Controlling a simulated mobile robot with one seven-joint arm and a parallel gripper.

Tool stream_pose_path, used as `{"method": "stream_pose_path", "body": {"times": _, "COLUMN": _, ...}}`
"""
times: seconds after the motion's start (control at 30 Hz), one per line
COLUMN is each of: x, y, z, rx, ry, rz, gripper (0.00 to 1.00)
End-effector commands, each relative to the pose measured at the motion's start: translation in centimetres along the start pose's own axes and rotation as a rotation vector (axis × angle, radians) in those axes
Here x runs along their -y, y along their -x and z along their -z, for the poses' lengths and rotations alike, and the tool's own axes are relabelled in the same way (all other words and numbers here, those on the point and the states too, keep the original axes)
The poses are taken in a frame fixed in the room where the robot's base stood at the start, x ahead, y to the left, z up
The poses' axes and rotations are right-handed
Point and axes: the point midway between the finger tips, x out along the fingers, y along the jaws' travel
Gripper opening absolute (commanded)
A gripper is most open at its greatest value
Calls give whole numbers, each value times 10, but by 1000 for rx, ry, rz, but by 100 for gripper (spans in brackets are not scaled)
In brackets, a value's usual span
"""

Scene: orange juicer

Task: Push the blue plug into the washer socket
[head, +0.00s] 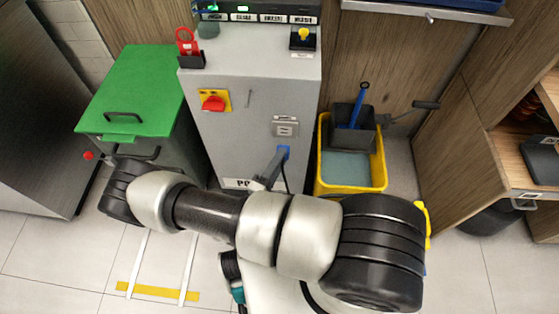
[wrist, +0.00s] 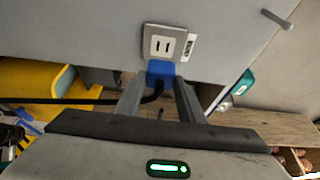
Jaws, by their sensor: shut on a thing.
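The blue plug (head: 283,152) is held at the fingertips of my gripper (head: 271,168), in front of the grey cabinet. The plug also shows in the wrist view (wrist: 160,71) between the two grey fingers of my gripper (wrist: 158,85), with a black cord trailing left. The washer socket (head: 285,127) is a pale plate on the cabinet front, just above the plug in the head view. In the wrist view the socket (wrist: 162,44) shows two dark slots, both uncovered. The plug overlaps the plate's lower edge there; its prongs and the depth gap are hidden.
A red knob on a yellow plate (head: 214,101) is left of the socket on the grey cabinet (head: 242,150). A yellow mop bucket (head: 378,176) stands right. A green-lidded bin (head: 145,85) stands left. The cabinet face around the socket is mostly clear.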

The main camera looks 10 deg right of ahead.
Motion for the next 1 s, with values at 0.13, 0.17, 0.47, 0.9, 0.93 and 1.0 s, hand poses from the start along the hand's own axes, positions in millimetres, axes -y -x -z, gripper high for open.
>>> {"method": "stream_pose_path", "body": {"times": 0.13, "x": 0, "y": -2, "z": 0, "rx": -1, "ry": 0, "rz": 0, "gripper": 16}}
{"method": "stream_pose_path", "body": {"times": 0.17, "x": 0, "y": -2, "z": -1, "rx": -2, "ry": -1, "rz": 0, "gripper": 16}}
{"method": "stream_pose_path", "body": {"times": 0.47, "x": 0, "y": -19, "z": -8, "rx": -3, "ry": -1, "rz": 1, "gripper": 16}}
{"method": "stream_pose_path", "body": {"times": 0.9, "x": 1, "y": -52, "z": -21, "rx": -3, "ry": -1, "rz": 1, "gripper": 16}}
{"method": "stream_pose_path", "body": {"times": 0.93, "x": 1, "y": -53, "z": -21, "rx": -3, "ry": -1, "rz": 1, "gripper": 16}}
{"method": "stream_pose_path", "body": {"times": 1.0, "x": 1, "y": -54, "z": -22, "rx": -2, "ry": 0, "rz": 1, "gripper": 16}}
